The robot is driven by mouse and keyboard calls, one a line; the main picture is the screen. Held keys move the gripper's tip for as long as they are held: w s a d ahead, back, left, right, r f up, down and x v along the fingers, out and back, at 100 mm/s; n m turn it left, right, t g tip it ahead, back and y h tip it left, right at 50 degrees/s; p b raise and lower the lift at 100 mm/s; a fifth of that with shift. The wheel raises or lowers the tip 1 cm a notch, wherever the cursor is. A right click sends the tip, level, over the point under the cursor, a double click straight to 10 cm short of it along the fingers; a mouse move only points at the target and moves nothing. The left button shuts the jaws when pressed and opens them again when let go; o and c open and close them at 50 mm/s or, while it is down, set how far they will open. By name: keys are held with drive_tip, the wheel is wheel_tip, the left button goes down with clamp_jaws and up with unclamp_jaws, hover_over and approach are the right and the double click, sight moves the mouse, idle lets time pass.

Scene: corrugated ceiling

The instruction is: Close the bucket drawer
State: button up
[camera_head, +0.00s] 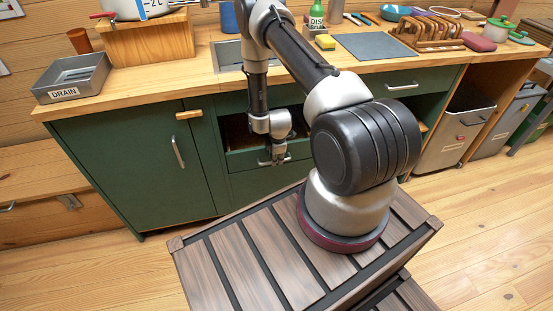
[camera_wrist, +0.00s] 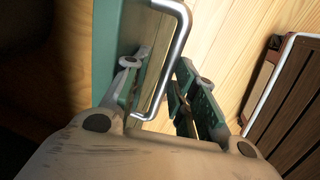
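The drawer (camera_head: 244,160) has a green front and a metal bar handle, and sits under the counter in the head view. It looks pulled out, with a dark brown opening above its front; how far out is hard to tell. My gripper (camera_head: 277,157) is low at the drawer front, by the handle, and hides part of it. In the wrist view, the silver handle (camera_wrist: 182,48) reaches down between the two spread fingers of my gripper (camera_wrist: 165,95). The fingers are apart and I see no firm grip on the bar. No bucket is visible inside the drawer.
A green cabinet door (camera_head: 135,165) with an upright handle is left of the drawer. Grey bins (camera_head: 455,125) stand under the counter at right. The wooden countertop (camera_head: 150,85) above holds a drain tray (camera_head: 72,78) and a dish rack (camera_head: 435,33). Wooden floor lies open at right.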

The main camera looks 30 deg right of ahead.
drive_tip(key=shift+r, duration=0.1)
drive_tip(key=v, duration=1.1)
drive_tip(key=shift+r, duration=0.45)
